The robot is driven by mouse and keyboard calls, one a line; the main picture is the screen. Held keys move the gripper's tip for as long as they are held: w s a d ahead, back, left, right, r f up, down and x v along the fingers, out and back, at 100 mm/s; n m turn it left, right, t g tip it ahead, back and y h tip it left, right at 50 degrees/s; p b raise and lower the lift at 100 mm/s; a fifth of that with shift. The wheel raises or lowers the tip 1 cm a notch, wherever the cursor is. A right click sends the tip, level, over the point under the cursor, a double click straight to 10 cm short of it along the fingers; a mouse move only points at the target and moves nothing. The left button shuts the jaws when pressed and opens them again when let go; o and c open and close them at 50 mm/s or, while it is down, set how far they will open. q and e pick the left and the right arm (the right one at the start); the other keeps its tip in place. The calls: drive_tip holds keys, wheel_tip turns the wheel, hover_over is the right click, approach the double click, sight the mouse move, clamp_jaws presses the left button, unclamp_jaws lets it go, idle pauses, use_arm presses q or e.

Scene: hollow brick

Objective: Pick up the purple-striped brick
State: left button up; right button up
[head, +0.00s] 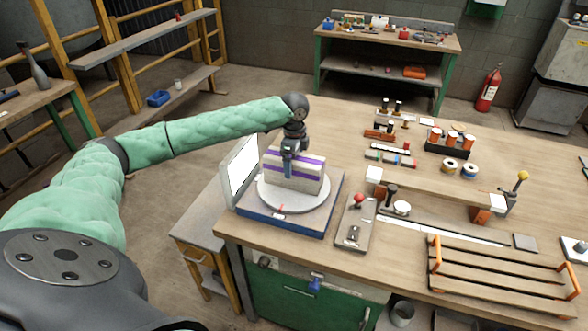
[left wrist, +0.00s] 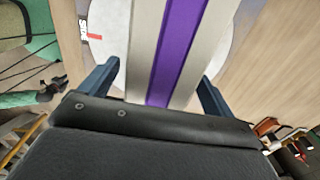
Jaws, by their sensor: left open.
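My left gripper (head: 288,168) is at the brick's near left part, pointing down. In the left wrist view the brick (left wrist: 168,45) runs between the two blue fingers of my left gripper (left wrist: 155,85), which are open with a gap on each side of it. My right gripper is not in view.
A white upright panel (head: 241,170) stands just left of the plate. A small board with a red knob (head: 358,205) is to the right. A slatted wooden rack (head: 500,275) and spools (head: 450,165) lie further right on the workbench (head: 360,130).

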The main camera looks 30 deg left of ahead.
use_arm(q)
drive_tip(key=shift+f, duration=0.1)
drive_tip(key=shift+c, duration=0.4)
drive_tip(key=c, duration=1.4)
drive_tip(key=shift+c, duration=1.2)
